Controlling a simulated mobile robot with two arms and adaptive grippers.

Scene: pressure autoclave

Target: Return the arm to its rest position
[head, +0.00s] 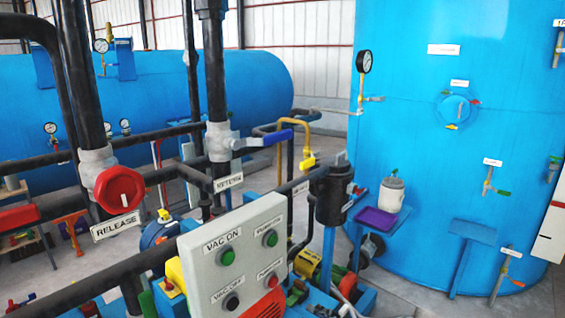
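Neither of my grippers shows in the head view, and I make out no part of either arm. What the arms are doing is hidden from this view. The view is filled by the plant: a red RELEASE handwheel (119,189) on a grey valve at the left, a blue-handled lever valve (264,139) labelled RETURN or similar on the middle pipe, and a grey control box (236,258) with VAC ON, VAC OFF and pump buttons at the lower middle.
Black pipes (88,90) cross the left and middle. A large upright blue tank (415,150) stands at the right, a lying blue tank (200,85) behind. A small shelf holds a purple tray (376,221) and white container (391,195). Grey floor (405,285) shows lower right.

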